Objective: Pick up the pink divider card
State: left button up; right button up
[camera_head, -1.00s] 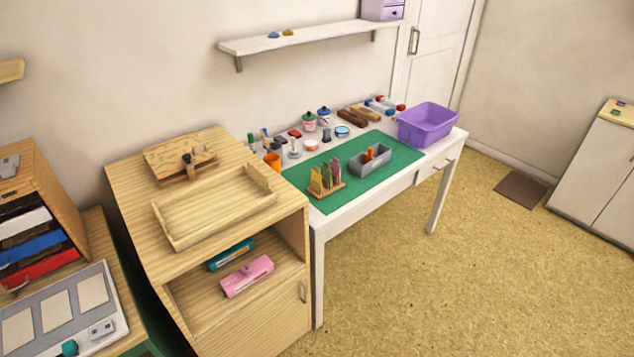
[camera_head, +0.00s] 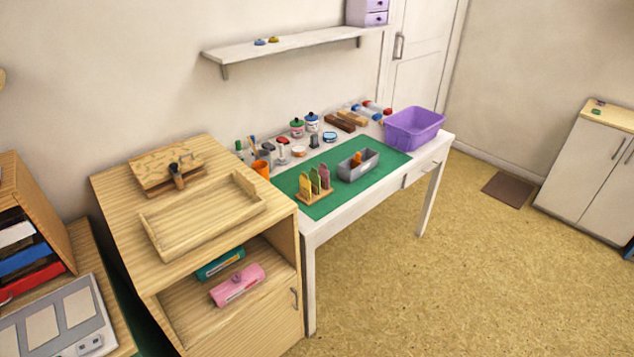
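A small wooden rack (camera_head: 316,196) stands on the green mat (camera_head: 345,196) near the front edge of the white desk. It holds upright cards: a yellow card (camera_head: 305,187), a green card (camera_head: 315,182) and, on the right, a pink card (camera_head: 325,176), which looks like the pink divider card. The lower part of the pink card is hidden by the rack and what is in it. Neither of my grippers is in view.
A grey box (camera_head: 358,169) with an orange item is right of the rack, and a purple bin (camera_head: 414,128) at the desk's right end. A wooden cabinet (camera_head: 115,200) with a tray (camera_head: 205,212) adjoins the desk's left. Floor (camera_head: 430,290) in front is clear.

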aim_at(324, 173)
jog(key=i+l+u, duration=0.1)
jog(key=u, duration=0.6)
jog(key=i+l+u, duration=0.1)
jog(key=l+u, duration=0.15)
jog(key=i+l+u, duration=0.2)
jog(key=l, duration=0.2)
jog(key=l+u, duration=0.25)
jog(key=k+l, duration=0.05)
